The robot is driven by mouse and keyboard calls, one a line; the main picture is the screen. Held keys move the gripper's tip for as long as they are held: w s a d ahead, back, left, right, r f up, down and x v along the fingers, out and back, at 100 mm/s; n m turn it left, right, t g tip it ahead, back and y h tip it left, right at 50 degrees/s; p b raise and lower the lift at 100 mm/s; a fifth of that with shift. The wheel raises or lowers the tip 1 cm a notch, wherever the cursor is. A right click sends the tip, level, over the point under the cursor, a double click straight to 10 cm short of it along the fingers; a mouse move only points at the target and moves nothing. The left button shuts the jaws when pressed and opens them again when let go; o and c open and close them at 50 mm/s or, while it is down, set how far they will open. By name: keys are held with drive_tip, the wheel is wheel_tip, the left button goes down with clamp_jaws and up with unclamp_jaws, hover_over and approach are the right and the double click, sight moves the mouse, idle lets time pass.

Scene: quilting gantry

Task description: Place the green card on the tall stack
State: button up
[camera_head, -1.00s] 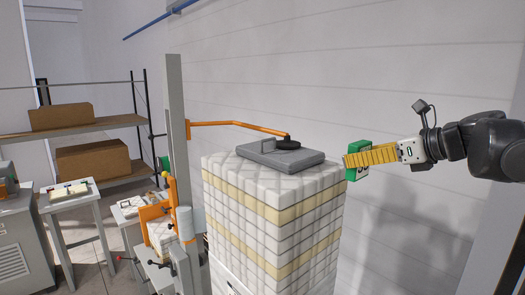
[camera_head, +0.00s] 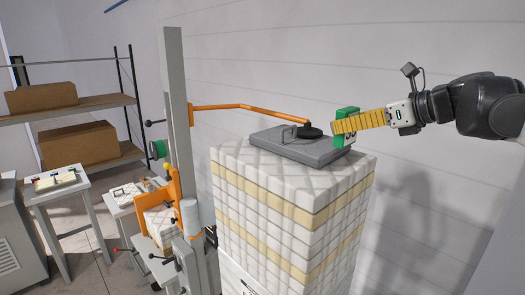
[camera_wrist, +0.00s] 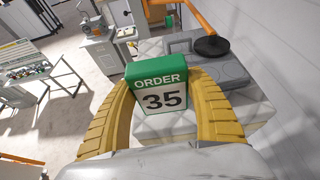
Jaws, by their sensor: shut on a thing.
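The green card (camera_wrist: 158,75), with a white face marked "ORDER 35", is held between the two yellow fingers of my gripper (camera_wrist: 160,105). In the head view the card (camera_head: 346,114) is at the tip of my gripper (camera_head: 350,126), at the upper right of the tall stack (camera_head: 290,210). The tall stack is made of white quilted layers with cream bands. A grey plate (camera_head: 297,146) lies on its top, with a black round pad (camera_head: 309,132) on it. The card is close to the plate's right end in the picture; I cannot tell whether they touch.
An orange arm (camera_head: 250,106) runs from a grey post (camera_head: 180,120) to the black pad, over the stack. A shelf with cardboard boxes (camera_head: 78,144) and small tables (camera_head: 60,195) stand at the left. A white wall (camera_head: 400,50) is behind the stack.

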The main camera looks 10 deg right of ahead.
drive_tip(key=w+a+f, duration=0.1)
drive_tip(key=a+f, duration=0.1)
drive_tip(key=a, duration=0.1)
drive_tip(key=w+a+f+p, duration=0.1)
drive_tip(key=w+a+f, duration=0.1)
drive_tip(key=a, duration=0.1)
drive_tip(key=w+a+f, duration=0.1)
drive_tip(key=a+f, duration=0.1)
drive_tip(key=a, duration=0.1)
drive_tip(key=shift+w+f, duration=0.15)
wheel_tip(320, 180, down, 4)
drive_tip(key=shift+w+a+f+p, duration=0.1)
drive_tip(key=shift+f+p, duration=0.05)
drive_tip(key=shift+p, duration=0.3)
drive_tip(key=o, duration=1.1)
drive_tip(key=shift+f, duration=0.1)
drive_tip(key=shift+o, duration=0.2)
